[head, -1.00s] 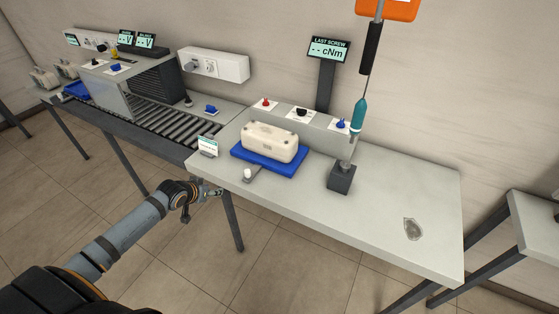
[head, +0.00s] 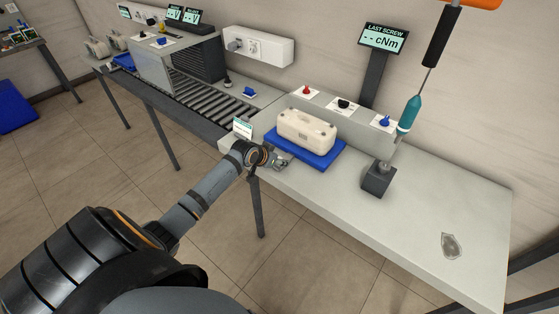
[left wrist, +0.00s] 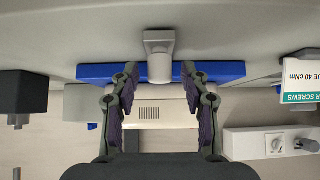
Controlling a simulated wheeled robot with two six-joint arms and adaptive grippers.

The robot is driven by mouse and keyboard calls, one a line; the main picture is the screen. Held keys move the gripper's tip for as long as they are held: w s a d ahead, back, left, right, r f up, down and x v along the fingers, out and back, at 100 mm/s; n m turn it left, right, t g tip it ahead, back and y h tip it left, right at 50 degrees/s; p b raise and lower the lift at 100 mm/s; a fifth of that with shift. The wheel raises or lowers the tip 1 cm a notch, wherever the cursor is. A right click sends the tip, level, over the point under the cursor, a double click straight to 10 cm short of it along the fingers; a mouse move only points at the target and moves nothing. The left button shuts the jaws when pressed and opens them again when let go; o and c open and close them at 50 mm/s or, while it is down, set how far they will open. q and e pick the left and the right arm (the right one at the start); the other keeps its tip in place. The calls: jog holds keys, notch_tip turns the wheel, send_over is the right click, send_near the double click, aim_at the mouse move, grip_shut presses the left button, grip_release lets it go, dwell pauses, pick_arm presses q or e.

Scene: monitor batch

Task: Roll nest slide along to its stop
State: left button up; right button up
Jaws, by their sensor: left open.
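The blue nest slide (head: 325,160) lies on the workbench and carries a cream monitor case (head: 307,131). In the left wrist view, which is upside down, the blue slide (left wrist: 95,73) spans behind my fingers, with the cream case (left wrist: 158,110) beyond it. A pale grey handle (left wrist: 158,45) projects from the slide's near side. My left gripper (head: 281,163) is at the slide's near edge. In the left wrist view it is open (left wrist: 159,72), with one finger on each side of the handle; contact cannot be told. My right gripper is out of view.
A small card stand (head: 243,128) is beside my left wrist. A dark block (head: 378,180) with a teal screwdriver (head: 410,114) stands right of the slide. A roller conveyor (head: 205,98) leads away left. The bench's right half is mostly clear.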

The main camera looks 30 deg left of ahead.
pick_arm(q)
jog(key=shift+w+f, duration=0.35)
grip_shut()
